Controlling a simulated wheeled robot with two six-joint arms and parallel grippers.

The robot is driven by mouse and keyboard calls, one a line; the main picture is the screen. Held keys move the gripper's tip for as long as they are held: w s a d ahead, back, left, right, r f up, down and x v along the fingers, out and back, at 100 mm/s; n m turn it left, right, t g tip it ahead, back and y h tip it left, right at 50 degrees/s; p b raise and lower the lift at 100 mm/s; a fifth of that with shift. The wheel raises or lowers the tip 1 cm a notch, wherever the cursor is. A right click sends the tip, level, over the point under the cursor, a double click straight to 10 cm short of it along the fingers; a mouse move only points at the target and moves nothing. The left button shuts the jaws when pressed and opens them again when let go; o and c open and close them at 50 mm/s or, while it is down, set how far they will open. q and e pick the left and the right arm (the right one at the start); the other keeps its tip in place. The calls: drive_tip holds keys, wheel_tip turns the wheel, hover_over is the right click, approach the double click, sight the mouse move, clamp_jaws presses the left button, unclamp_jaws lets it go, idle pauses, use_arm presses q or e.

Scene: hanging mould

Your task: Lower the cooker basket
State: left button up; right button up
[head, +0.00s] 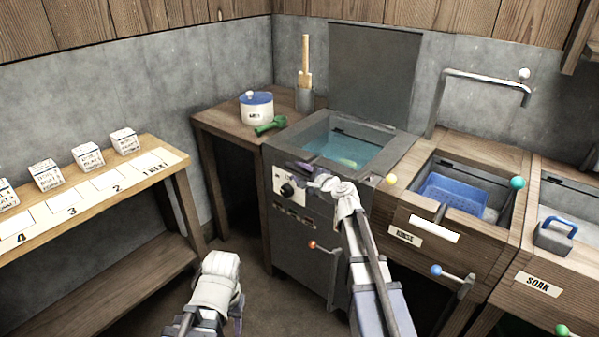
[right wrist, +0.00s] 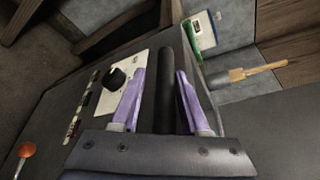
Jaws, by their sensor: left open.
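The cooker (head: 292,225) is a grey metal cabinet with an open tank of blue-green water (head: 340,150) on top. Something yellow-green shows in the water; I cannot make out a basket clearly. My right gripper (head: 316,178) is at the cooker's top front edge, near the black knob. In the right wrist view, its purple fingers (right wrist: 160,88) stand apart on either side of a black bar (right wrist: 167,85), with a gap on the left.
A raised grey lid (head: 374,75) stands behind the tank. A side table holds a white pot (head: 257,108) and a green tool (head: 270,125). Right of the cooker is the rinse sink with a blue basket (head: 455,192). A shelf with boxes (head: 88,156) stands left.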

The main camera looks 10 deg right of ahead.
drive_tip(key=shift+o, duration=0.8)
drive_tip(key=shift+d, duration=0.1)
drive_tip(key=p+v, duration=0.1)
drive_tip(key=v, duration=0.6)
drive_tip(key=shift+s+d+r+p, duration=0.15)
drive_tip(key=shift+s+p, duration=0.2)
